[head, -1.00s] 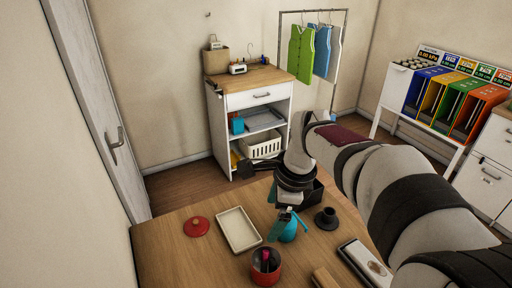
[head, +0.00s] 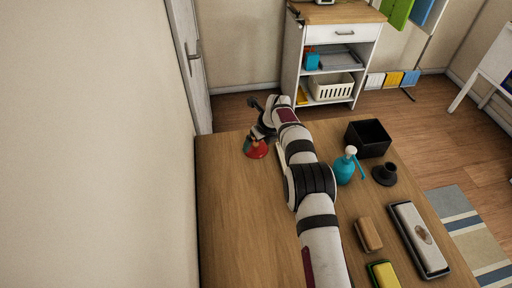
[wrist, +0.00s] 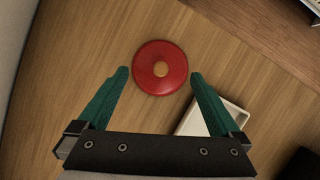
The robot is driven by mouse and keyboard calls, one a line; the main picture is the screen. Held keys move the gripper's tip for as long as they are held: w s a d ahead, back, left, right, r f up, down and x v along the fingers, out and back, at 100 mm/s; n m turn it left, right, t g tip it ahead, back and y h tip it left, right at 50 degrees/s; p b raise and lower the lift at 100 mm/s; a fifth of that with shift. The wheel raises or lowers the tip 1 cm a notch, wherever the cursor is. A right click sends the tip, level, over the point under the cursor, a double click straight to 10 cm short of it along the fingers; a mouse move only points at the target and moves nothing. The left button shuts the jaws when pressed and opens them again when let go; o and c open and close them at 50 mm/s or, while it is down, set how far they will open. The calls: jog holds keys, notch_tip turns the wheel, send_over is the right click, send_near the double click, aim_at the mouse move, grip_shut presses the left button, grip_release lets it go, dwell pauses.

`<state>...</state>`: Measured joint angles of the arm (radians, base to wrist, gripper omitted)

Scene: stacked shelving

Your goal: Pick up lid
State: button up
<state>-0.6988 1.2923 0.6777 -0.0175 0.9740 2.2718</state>
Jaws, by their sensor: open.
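In the wrist view the lid (wrist: 162,68) lies on the wooden table just ahead of the fingertips. My gripper (wrist: 158,74) has its two teal fingers spread wide, one towards each side of the lid, with nothing between them. In the head view the lid (head: 256,149) shows near the table's far left edge. My gripper (head: 255,141) is over it there and partly covers it. The exact height above the lid is hard to tell.
A cream tray (wrist: 190,125) lies close to the right finger. A teal spray bottle (head: 345,168), black box (head: 368,139), dark cup-like piece (head: 385,174), brown block (head: 368,235) and long white-topped item (head: 419,238) stand to the right. The table's left front is bare.

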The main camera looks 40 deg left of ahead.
aim_at(256, 146)
jog(key=shift+x, duration=1.15)
jog(key=shift+d+f, duration=0.1)
jog(key=c, duration=1.3)
